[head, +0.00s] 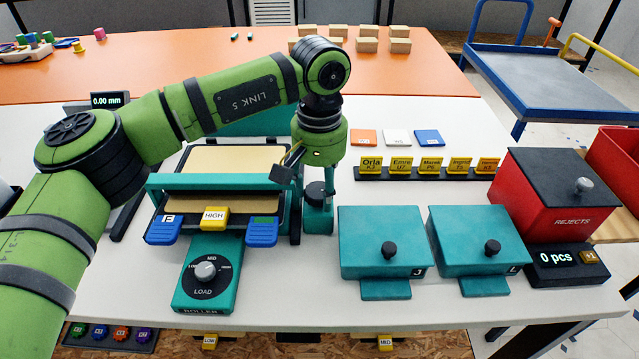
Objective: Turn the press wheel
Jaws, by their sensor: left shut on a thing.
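The roller press (215,181) stands at the left of the white table, with a teal crossbar over a tan bed. Its dark press wheel (296,222) is on the press's right side, seen nearly edge-on. My left arm reaches over the press from the left and its wrist points down above the wheel. My left gripper (288,168) is shut at the wheel's upper part; the wrist partly hides the exact contact. A load knob (205,271) sits on the teal panel in front, and a yellow HIGH tag (214,217) is at the press front. My right gripper is out of view.
Two teal boxes with black knobs, one (382,240) and another (478,249), stand right of the press. A red rejects box (552,200) is at the right edge. Name tags stand in a black rack (430,174) behind. A display (108,100) reads 0.00 mm.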

